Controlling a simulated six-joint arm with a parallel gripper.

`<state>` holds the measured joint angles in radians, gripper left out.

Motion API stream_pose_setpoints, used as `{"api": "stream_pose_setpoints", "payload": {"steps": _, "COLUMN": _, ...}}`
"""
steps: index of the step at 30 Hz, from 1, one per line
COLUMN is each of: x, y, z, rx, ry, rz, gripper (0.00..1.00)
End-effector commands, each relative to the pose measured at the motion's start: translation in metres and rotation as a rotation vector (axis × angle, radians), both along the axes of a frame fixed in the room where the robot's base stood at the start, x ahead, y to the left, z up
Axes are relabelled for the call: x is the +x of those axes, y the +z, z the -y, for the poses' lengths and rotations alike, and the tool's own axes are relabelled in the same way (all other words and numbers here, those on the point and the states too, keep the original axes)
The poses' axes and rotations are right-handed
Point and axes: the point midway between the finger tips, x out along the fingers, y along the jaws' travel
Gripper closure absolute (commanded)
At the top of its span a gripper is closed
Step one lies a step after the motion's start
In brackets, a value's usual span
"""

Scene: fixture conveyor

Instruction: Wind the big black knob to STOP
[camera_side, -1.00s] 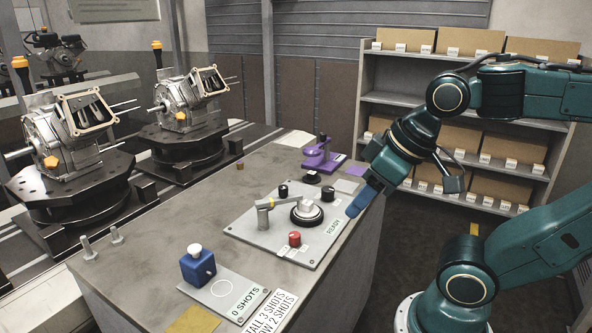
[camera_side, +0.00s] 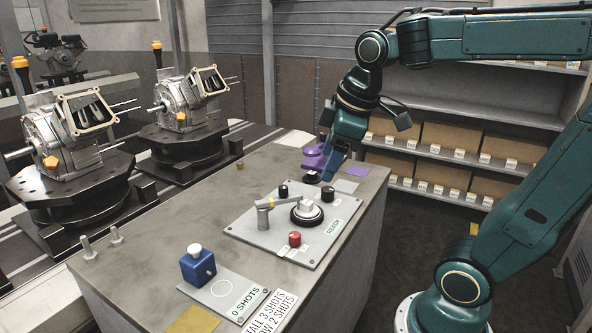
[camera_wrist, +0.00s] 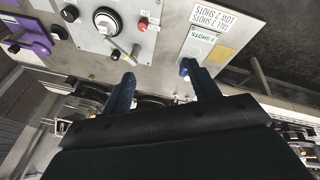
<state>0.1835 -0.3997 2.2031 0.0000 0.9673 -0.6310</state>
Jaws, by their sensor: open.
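The big black knob (camera_side: 307,214), with a pale raised grip on top, sits on a grey panel (camera_side: 270,237) on the bench. A READY label (camera_side: 333,227) is beside it. In the wrist view the knob (camera_wrist: 106,21) is near the top edge, left of centre. No STOP marking is readable. My gripper (camera_side: 333,168) is above the far part of the bench, beyond the knob and apart from it. In the wrist view my gripper (camera_wrist: 162,84) has its two blue fingers spread, with nothing held between them.
The panel also carries a lever (camera_side: 265,212), a red button (camera_side: 294,239) and small black knobs. A purple fixture (camera_side: 314,160) stands close to my gripper. A blue block with a white button (camera_side: 197,266) is at the near end. The bench's left side is mostly clear.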

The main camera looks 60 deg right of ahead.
Motion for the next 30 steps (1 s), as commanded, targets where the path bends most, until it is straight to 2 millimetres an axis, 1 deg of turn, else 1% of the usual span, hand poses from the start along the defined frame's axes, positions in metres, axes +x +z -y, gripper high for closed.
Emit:
{"api": "stream_pose_setpoints", "payload": {"steps": 1, "x": 0.01, "y": 0.001, "z": 0.009, "rx": -0.018, "ry": 0.035, "rz": -0.021, "gripper": 0.4}}
{"api": "stream_pose_setpoints", "payload": {"steps": 6, "x": 0.041, "y": 0.002, "z": 0.037, "rx": -0.082, "ry": 0.186, "rz": -0.08, "gripper": 0.4}}
{"api": "stream_pose_setpoints", "payload": {"steps": 14, "x": 0.084, "y": -0.008, "z": 0.088, "rx": -0.153, "ry": 0.425, "rz": -0.171, "gripper": 0.4}}
{"api": "stream_pose_setpoints", "payload": {"steps": 18, "x": 0.104, "y": -0.018, "z": 0.12, "rx": -0.179, "ry": 0.558, "rz": -0.217, "gripper": 0.4}}
{"api": "stream_pose_setpoints", "payload": {"steps": 23, "x": 0.122, "y": -0.034, "z": 0.159, "rx": -0.197, "ry": 0.712, "rz": -0.264, "gripper": 0.4}}
{"api": "stream_pose_setpoints", "payload": {"steps": 30, "x": 0.14, "y": -0.068, "z": 0.221, "rx": -0.208, "ry": 0.948, "rz": -0.318, "gripper": 0.4}}
